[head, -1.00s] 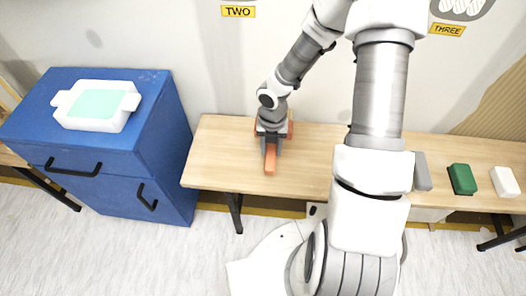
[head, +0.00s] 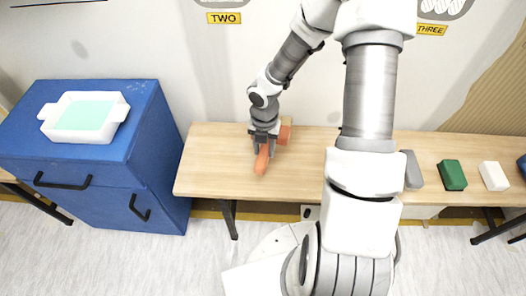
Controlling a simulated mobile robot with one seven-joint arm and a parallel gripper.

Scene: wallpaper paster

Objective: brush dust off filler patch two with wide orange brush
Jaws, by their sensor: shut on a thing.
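My gripper (head: 264,142) is shut on the orange brush (head: 262,161). The brush's handle points toward me, and an orange part also shows at the right of the gripper. The brush is over the wooden bench (head: 215,165); I cannot tell whether it touches the top. The yellow sign TWO (head: 224,18) is on the wall at the top. A grey shape (head: 219,3) above it, probably patch two, is mostly cut off by the picture's edge. Any dust on it cannot be seen.
A blue cabinet (head: 150,150) at left carries a white tray (head: 52,120) with pale green contents. A grey block (head: 412,170), a green block (head: 452,175) and a white block (head: 493,176) lie on the bench at right. The sign THREE (head: 431,29) is at upper right.

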